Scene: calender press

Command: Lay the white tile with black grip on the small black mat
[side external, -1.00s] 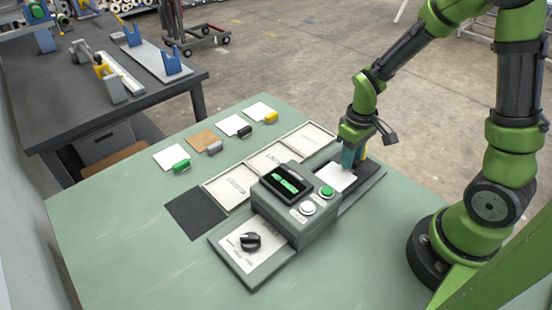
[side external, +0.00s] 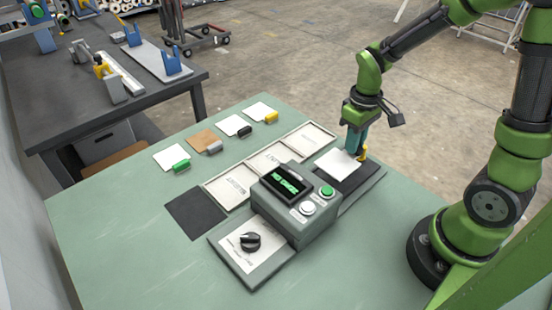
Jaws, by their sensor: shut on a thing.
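The white tile with black grip (side external: 231,124) lies flat in the row of tiles at the back of the green table, its black grip on the near right edge. The small black mat (side external: 196,214) lies bare left of the press. My gripper (side external: 357,154) is at the far end of the press's dark bed, away from both. It is shut on a yellow grip, mostly hidden by the fingers, at the edge of another white tile (side external: 337,163). That tile is at the bed's far end; I cannot tell whether it touches.
The grey press (side external: 295,225) has a lit display, white and green buttons and a black knob. Three pale framed panels (side external: 268,158) lie behind it. White tiles with green (side external: 170,157) and yellow (side external: 258,111) grips and a brown tile (side external: 205,141) flank the black-gripped tile.

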